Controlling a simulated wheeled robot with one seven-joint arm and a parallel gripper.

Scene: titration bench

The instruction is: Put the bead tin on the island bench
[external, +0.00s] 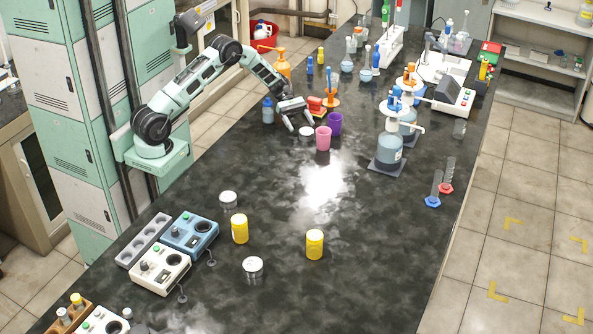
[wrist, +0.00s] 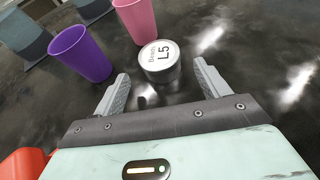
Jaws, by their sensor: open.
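A short silver tin with a white lid marked "Beads L5" (wrist: 160,60) stands upright on the dark bench top, just ahead of my fingers in the wrist view. In the external view the tin (external: 306,133) shows near my fingertips, left of the pink cup. My gripper (external: 301,122) is open and empty, low over the bench. In the wrist view my gripper (wrist: 161,75) has its two fingers apart, with the tin centred between and slightly beyond their tips. The long black bench (external: 370,215) has floor visible along both sides.
A pink cup (external: 323,138) and a purple cup (external: 335,123) stand close to the tin. The bench's middle right is clear.

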